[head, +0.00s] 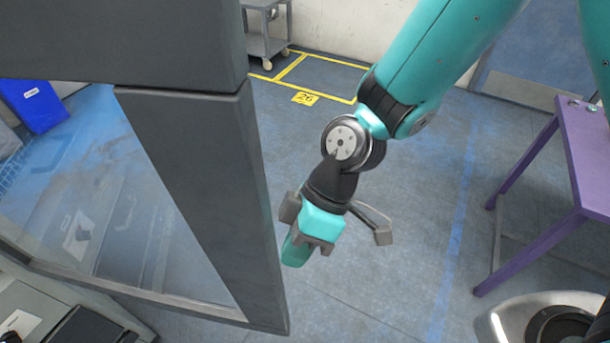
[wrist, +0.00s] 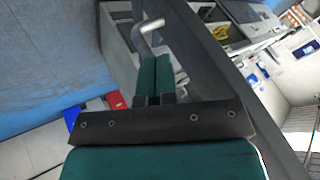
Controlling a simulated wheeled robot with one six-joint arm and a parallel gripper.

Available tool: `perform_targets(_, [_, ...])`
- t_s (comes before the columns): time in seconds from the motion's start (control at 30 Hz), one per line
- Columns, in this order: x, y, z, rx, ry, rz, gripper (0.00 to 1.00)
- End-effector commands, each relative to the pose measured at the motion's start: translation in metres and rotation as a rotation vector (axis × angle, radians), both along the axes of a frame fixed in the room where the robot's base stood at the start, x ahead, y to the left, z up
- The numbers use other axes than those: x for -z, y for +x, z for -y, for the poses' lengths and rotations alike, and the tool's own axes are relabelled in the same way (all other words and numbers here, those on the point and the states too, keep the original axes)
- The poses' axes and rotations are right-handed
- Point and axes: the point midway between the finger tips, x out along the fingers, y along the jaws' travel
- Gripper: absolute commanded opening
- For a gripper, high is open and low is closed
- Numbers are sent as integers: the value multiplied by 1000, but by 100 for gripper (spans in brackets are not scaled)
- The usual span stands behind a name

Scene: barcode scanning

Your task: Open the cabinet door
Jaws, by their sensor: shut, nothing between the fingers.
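The cabinet door (head: 190,170) is a dark grey frame around a clear pane at the left of the head view. Its edge also runs diagonally through the wrist view (wrist: 225,65). My gripper (head: 294,252) has teal fingers, shut and empty, just right of the door's frame in the head view. In the wrist view the closed fingers (wrist: 154,78) point toward a bent silver handle (wrist: 150,32), beyond their tips. I cannot tell whether they touch it. The handle does not show clearly in the head view. How far the door stands open is unclear.
A purple table (head: 585,150) stands at the right. A grey cart (head: 267,35) is at the back by the wall. A blue bin (head: 38,105) shows at the left. The floor between door and table is clear, with yellow markings (head: 305,98).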

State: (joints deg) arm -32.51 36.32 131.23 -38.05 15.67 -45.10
Motion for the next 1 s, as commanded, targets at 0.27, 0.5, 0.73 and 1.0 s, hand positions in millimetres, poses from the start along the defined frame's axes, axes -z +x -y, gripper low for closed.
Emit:
perform_targets(0.27, [-13,34,17,10,5,7,0])
perform_targets(0.5, [-56,51,36,-5,3,6,0])
perform_targets(0.73, [-77,60,48,-8,2,2,0])
perform_targets(1.0, [-85,60,53,13,-11,3,0])
